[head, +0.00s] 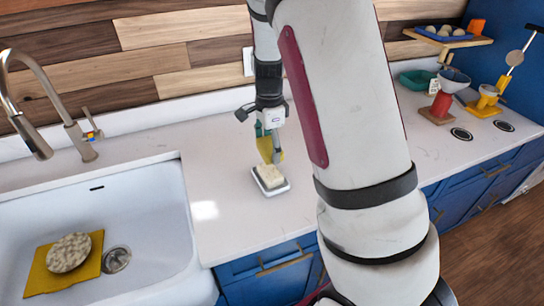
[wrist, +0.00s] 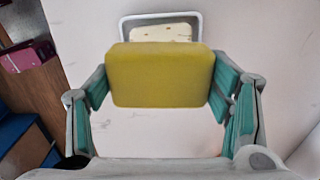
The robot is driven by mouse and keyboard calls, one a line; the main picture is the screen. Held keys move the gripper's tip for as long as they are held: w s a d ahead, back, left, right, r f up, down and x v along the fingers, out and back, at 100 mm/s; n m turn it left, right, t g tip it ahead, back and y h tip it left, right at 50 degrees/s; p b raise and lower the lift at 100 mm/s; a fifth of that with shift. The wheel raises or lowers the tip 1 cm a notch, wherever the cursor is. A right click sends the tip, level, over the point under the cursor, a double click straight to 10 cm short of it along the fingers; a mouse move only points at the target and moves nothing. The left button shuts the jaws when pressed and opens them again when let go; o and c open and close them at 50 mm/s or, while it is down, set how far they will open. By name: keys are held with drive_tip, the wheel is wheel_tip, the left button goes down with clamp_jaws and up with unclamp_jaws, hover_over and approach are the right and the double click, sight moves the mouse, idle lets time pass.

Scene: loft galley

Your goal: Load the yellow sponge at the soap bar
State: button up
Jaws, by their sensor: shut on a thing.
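The yellow sponge (wrist: 160,75) is held between the teal pads of my gripper (wrist: 161,88), which is shut on it from both sides. In the head view the sponge (head: 280,156) shows only partly behind my gripper (head: 269,150), above the counter. The pale soap bar (head: 270,175) lies in a small light dish with a grey rim (head: 275,192) just below and in front of the gripper. In the wrist view the soap bar (wrist: 161,33) and its dish (wrist: 124,27) show just beyond the sponge's far edge, partly hidden by it.
A white sink (head: 140,215) with a tap (head: 72,128) is at the left; a speckled round thing (head: 69,252) on a yellow cloth (head: 40,280) lies in it. Bowls, a teal container (head: 415,80) and a shelf (head: 450,41) are at the right. The counter around the dish is clear.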

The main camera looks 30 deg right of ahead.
sight(270, 170)
drive_tip(key=shift+w+d+f, duration=0.15)
drive_tip(key=shift+f+b, duration=1.45)
drive_tip(key=shift+f, duration=1.35)
drive_tip(key=shift+f, duration=0.55)
drive_tip(key=shift+r+p, duration=1.55)
drive_tip(key=shift+r, duration=2)
